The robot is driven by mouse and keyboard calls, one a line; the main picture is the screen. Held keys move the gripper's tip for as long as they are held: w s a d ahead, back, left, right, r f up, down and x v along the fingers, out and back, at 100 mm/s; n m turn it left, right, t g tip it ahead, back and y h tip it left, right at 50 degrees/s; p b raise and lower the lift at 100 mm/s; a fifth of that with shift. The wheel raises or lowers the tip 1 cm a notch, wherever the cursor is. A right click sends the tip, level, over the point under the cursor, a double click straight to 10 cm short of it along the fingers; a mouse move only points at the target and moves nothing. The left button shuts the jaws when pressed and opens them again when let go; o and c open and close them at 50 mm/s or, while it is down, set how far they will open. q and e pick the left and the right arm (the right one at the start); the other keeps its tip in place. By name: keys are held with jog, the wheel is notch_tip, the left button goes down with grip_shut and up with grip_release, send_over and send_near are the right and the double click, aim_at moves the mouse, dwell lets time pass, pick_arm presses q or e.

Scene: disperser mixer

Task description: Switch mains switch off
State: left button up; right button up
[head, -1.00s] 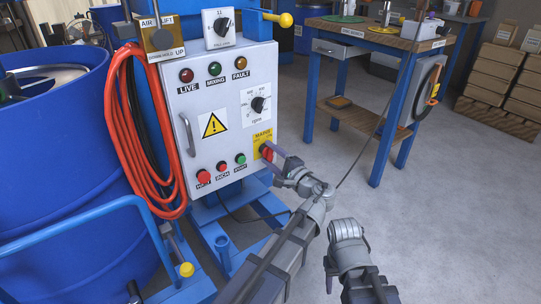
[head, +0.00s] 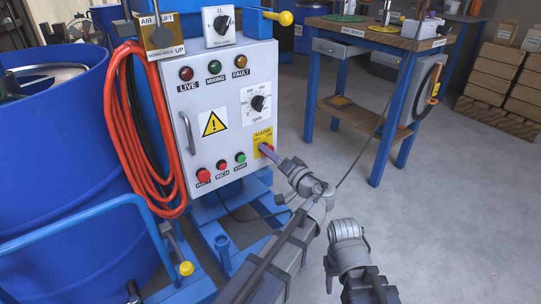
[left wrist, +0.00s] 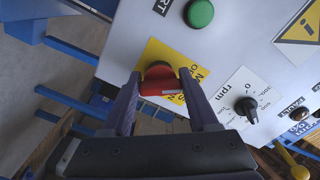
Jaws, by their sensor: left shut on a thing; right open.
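The mains switch is a red knob (left wrist: 160,80) on a yellow label plate, at the lower right of the grey control panel (head: 185,140). In the head view only a little of the red knob (head: 266,148) shows beside the fingers. My left gripper (head: 271,152) reaches it from the right, and its fingers (left wrist: 160,88) stand on either side of the knob in the left wrist view, shut on it. The yellow plate (head: 259,139) reads MAINS ON, partly covered in the left wrist view. My right arm shows at the lower right; its fingers are not visible.
A green button (left wrist: 199,13) and the black rpm dial (head: 258,103) are near the switch. Red buttons (head: 203,175) line the panel's bottom. An orange hose (head: 150,140) hangs at the panel's left. A workbench (head: 375,40) stands behind at right; floor between is open.

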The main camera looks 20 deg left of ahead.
pick_arm(q)
jog(key=shift+f+n, duration=0.1)
jog(key=shift+n, duration=0.8)
jog(key=o, duration=1.4)
jog(key=shift+s, duration=0.1)
